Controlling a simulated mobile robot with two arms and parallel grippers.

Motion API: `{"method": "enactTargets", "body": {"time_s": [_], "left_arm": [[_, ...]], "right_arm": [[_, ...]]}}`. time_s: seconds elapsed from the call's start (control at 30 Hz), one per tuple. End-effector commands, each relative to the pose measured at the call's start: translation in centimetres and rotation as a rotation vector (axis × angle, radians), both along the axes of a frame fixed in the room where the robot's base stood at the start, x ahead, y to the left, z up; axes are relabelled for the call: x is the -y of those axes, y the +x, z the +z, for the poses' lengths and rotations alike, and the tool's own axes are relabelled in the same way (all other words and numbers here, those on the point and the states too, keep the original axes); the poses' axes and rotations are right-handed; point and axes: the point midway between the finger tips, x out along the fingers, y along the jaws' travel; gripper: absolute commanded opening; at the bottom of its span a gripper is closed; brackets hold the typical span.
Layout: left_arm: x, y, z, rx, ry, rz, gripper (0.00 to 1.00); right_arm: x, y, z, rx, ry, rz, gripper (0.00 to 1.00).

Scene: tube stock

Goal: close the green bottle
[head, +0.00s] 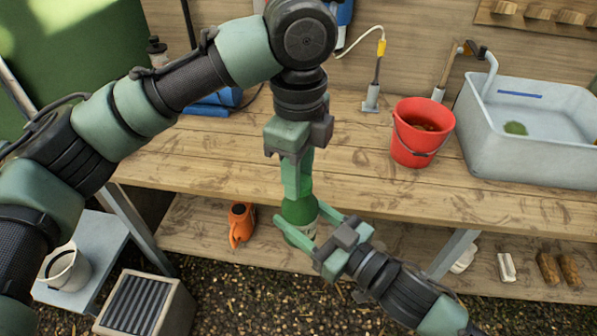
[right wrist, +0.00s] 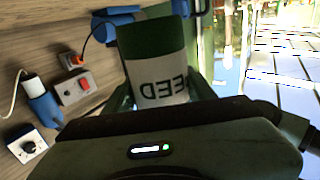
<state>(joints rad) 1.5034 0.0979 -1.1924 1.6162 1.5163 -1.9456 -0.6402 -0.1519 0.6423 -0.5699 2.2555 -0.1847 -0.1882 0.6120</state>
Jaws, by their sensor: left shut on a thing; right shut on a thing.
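The green bottle (head: 298,209) is held upright in front of the workbench edge, with a white label low on its body. In the right wrist view the bottle (right wrist: 152,38) shows its label with upside-down letters "EED". My right gripper (head: 304,226) is shut around the bottle's body at the label. My left gripper (head: 297,188) points straight down right above the bottle, its fingers shut at the bottle's top. The cap is hidden between those fingers, so whether it sits on the neck cannot be seen.
A red bucket (head: 421,134) and a grey sink (head: 530,145) stand on the wooden workbench (head: 220,160) to the right. An orange watering can (head: 240,222) is on the lower shelf.

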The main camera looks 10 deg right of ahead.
Motion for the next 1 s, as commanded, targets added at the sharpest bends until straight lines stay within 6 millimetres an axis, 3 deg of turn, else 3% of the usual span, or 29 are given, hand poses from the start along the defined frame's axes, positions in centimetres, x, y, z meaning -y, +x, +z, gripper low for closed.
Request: {"method": "enactTargets", "body": {"time_s": [0.7, 0.9, 1.0], "left_arm": [[0.43, 0.23, -0.04, -0.001, 0.004, -1.722, 0.00], [0.52, 0.12, -0.06, -0.002, 0.006, -2.110, 0.00], [0.53, 0.09, -0.06, -0.002, 0.006, -2.210, 0.00]], "right_arm": [[-0.07, -0.11, 0.03, 0.001, 0.000, 0.003, 0.00], [-0.08, -0.12, 0.03, 0.001, 0.000, 0.003, 0.00], [-0.08, -0.12, 0.03, 0.001, 0.000, 0.003, 0.00]]}}
